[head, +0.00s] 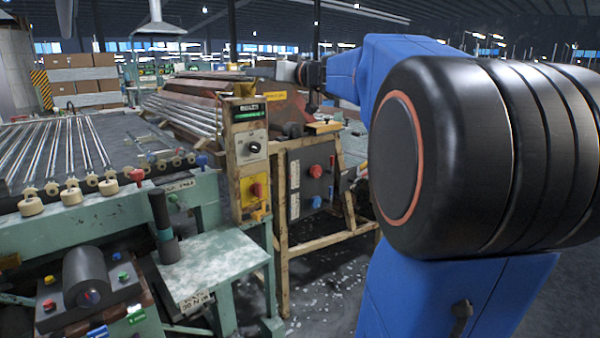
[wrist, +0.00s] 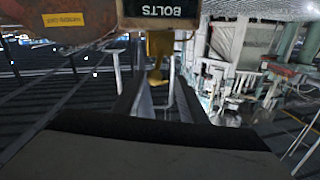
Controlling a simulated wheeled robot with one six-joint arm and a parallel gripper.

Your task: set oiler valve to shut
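In the wrist view a yellow lever-like part (wrist: 158,56) hangs below a dark box marked BOLTS, whose lettering is upside down. No readable label says whether this is the oiler valve, and its setting cannot be read. My gripper (wrist: 158,98) has its two dark fingers apart, with the yellow part beyond the gap between them. No contact shows and nothing appears held. In the head view my blue arm reaches left, and its dark end (head: 310,75) is near a rusty brown housing (head: 290,108); the fingertips are too small to make out there.
A wooden-framed panel (head: 250,150) with a dark knob and yellow switch stands left of a grey control box (head: 317,172) with red and blue knobs. A green bench (head: 215,270) is at front left. Tubes lie on racks behind. My arm blocks the right side.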

